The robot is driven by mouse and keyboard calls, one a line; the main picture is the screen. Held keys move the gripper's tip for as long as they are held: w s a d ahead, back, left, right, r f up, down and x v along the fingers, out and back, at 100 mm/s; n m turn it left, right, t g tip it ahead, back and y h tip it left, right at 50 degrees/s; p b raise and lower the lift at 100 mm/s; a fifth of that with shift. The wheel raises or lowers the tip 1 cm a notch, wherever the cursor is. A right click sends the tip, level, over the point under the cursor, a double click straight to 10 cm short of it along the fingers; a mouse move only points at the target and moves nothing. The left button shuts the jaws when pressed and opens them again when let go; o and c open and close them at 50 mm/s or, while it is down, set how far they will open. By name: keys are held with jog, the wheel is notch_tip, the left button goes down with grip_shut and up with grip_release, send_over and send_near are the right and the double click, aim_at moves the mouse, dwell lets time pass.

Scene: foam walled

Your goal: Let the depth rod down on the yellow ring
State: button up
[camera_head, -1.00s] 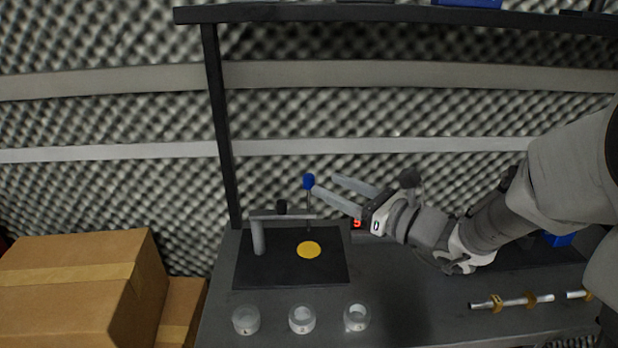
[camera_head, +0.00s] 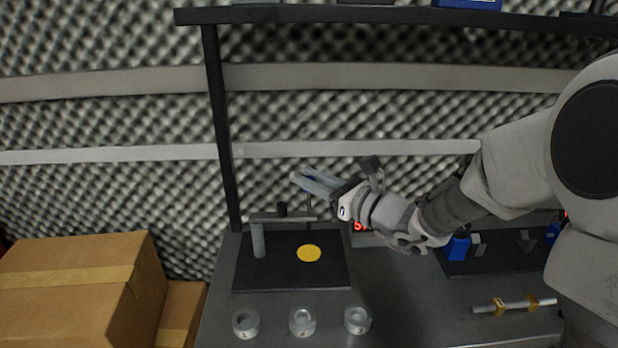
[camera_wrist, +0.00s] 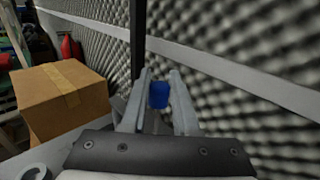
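The depth rod (camera_head: 309,204) stands upright through the end of the stand's crossbar (camera_head: 285,218). Its lower end shows above the yellow ring (camera_head: 309,253), which looks like a flat disc on the black base plate (camera_head: 270,279). The rod's blue knob (camera_wrist: 158,95) is between my gripper's fingers in the wrist view (camera_wrist: 159,88). My gripper (camera_head: 302,180) is open around the knob, with a finger on each side and narrow gaps showing. In the head view the fingers mostly hide the knob.
Several pale numbered cups, one of them here (camera_head: 302,321), line the front of the table. A red digital display (camera_head: 359,226) stands right of the base plate. A rod with yellow collars (camera_head: 514,305) lies at right. Cardboard boxes (camera_head: 75,290) stand left of the table. A dark post (camera_head: 221,130) rises behind.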

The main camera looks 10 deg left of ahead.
aim_at(309, 214)
grip_shut()
notch_tip(309, 214, down, 6)
jog(key=b, duration=0.5)
jog(key=o, duration=0.7)
grip_release()
jog(key=shift+r, duration=0.15)
